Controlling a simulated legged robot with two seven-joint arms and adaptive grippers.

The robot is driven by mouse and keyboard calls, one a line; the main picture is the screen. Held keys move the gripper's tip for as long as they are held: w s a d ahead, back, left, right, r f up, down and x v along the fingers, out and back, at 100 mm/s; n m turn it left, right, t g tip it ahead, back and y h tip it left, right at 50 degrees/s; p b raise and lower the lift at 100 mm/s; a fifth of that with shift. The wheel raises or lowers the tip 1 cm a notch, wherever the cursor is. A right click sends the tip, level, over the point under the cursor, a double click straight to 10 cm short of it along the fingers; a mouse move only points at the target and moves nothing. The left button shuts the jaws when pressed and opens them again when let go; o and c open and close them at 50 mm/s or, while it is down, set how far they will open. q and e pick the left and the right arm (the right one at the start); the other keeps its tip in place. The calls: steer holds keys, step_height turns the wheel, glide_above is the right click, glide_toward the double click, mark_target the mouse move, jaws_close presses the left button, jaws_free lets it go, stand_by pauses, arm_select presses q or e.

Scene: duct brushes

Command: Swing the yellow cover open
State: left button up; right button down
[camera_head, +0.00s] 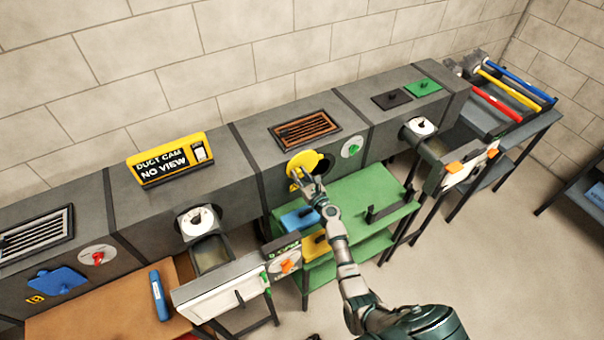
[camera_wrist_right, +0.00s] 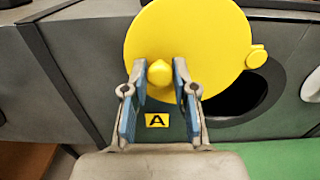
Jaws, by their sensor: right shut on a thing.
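The round yellow cover (camera_head: 303,163) is on the front face of the grey duct in the head view. In the right wrist view the cover (camera_wrist_right: 190,45) is swung partly aside, and a dark round opening (camera_wrist_right: 245,92) shows at its lower right. A small yellow pivot (camera_wrist_right: 257,56) is at its right edge. My right gripper (camera_wrist_right: 160,80) is shut on the cover's yellow knob (camera_wrist_right: 159,71), with a blue-padded finger on each side. In the head view my right gripper (camera_head: 307,182) is at the cover's lower edge. My left gripper is not in view.
A green table (camera_head: 355,195) with a blue item (camera_head: 299,219) stands under the duct. A white dial with a green knob (camera_head: 352,148) is right of the cover. A grey-and-white machine (camera_head: 225,285) stands at the lower left.

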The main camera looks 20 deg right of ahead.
mark_target(297, 162)
steer(key=shift+d+r+m+p, duration=0.1)
steer(key=shift+r+m+p, duration=1.3)
steer(key=shift+r+p, duration=0.25)
steer(key=shift+d+r+m+p, duration=0.1)
steer(key=shift+m+p, duration=0.2)
steer(key=c, duration=0.9)
jaws_free()
steer(key=shift+s, duration=0.3)
steer(key=s, duration=0.7)
steer(key=s+d, duration=0.1)
steer(key=s, duration=0.3)
steer(key=shift+s, duration=0.1)
steer(key=shift+s+f, duration=0.1)
steer(key=shift+f, duration=0.1)
